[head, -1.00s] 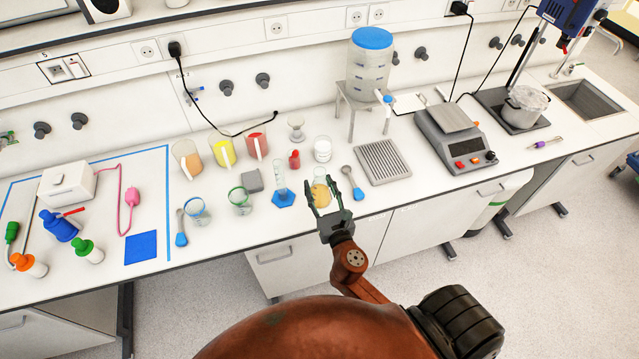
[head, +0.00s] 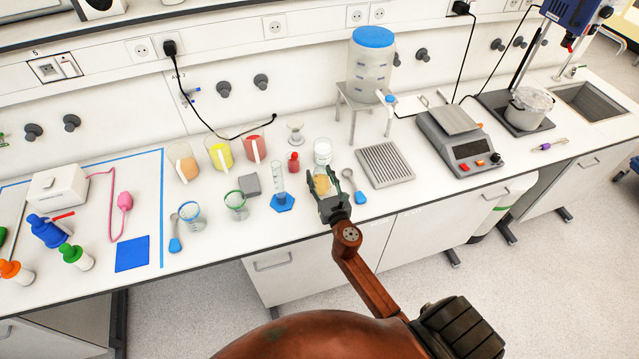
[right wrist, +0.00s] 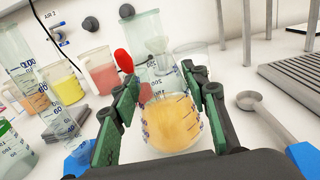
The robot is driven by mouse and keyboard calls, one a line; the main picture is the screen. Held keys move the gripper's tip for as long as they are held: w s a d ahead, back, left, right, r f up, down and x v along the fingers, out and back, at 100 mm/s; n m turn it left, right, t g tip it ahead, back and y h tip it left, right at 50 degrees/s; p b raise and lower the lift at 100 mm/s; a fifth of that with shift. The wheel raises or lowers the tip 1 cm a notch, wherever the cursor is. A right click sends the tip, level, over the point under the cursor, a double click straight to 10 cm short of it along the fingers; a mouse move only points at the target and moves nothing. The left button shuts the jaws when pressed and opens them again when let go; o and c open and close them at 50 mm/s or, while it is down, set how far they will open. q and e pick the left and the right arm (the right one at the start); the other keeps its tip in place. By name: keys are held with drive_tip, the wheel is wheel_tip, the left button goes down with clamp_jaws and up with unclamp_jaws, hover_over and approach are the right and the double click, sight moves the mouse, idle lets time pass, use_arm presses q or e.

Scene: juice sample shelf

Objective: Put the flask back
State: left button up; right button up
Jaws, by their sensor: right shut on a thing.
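The flask (head: 321,184) is a small clear glass vessel with yellow-orange liquid and dark marks on its wall. It also shows large in the right wrist view (right wrist: 172,122). My right gripper (head: 325,187) is shut on it, with one green-padded finger on each side. The flask looks upright at the front part of the bench. I cannot tell whether its base touches the bench top. In the head view the fingers hide part of it. My left gripper is not in view.
A blue-based measuring cylinder (head: 280,187) stands left of the flask, a blue-handled spoon (head: 353,187) right. A slotted grey rack (head: 385,166) lies farther right. Several beakers and jugs stand left.

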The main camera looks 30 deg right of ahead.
sight(323, 189)
drive_tip(key=shift+f+b, duration=0.7)
drive_tip(key=shift+f, duration=0.7)
drive_tip(key=shift+f, duration=0.2)
drive_tip(key=o, duration=1.4)
drive_tip(key=shift+r, duration=0.1)
drive_tip(key=shift+s+a, duration=0.1)
drive_tip(key=shift+s, duration=0.15)
drive_tip(key=b+v, duration=0.1)
drive_tip(key=v, duration=0.9)
drive_tip(key=shift+s+a, duration=0.1)
drive_tip(key=shift+s, duration=0.15)
drive_tip(key=shift+s+a, duration=0.15)
drive_tip(key=shift+s, duration=0.35)
